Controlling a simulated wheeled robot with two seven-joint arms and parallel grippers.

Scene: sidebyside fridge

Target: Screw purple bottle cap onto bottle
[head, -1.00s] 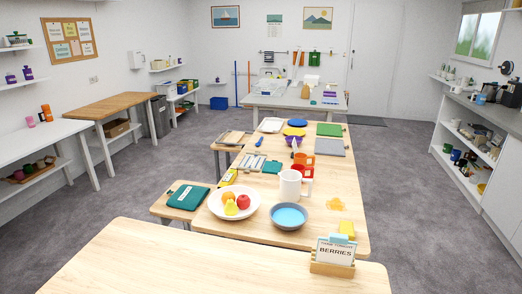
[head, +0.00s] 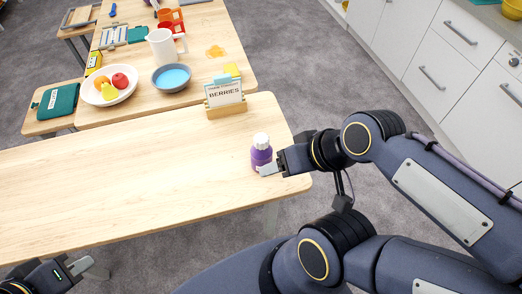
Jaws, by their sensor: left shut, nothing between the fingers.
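A purple bottle (head: 261,155) with a pale label and a white top (head: 261,141) stands upright near the right end of the near wooden table (head: 130,185). I cannot tell whether the white top is a seated cap. No separate purple cap shows. My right gripper (head: 267,168) is at the bottle's lower right, one grey finger in front of its base. The other finger is hidden, so its grip is unclear. My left gripper (head: 84,268) is low at the bottom left, off the table's front edge, shut and empty.
A berries sign in a wooden holder (head: 227,108) stands behind the bottle at the table's back edge. The table left of the bottle is bare. The farther table holds a fruit bowl (head: 90,97), a blue-filled bowl (head: 157,86) and a white pitcher (head: 160,41).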

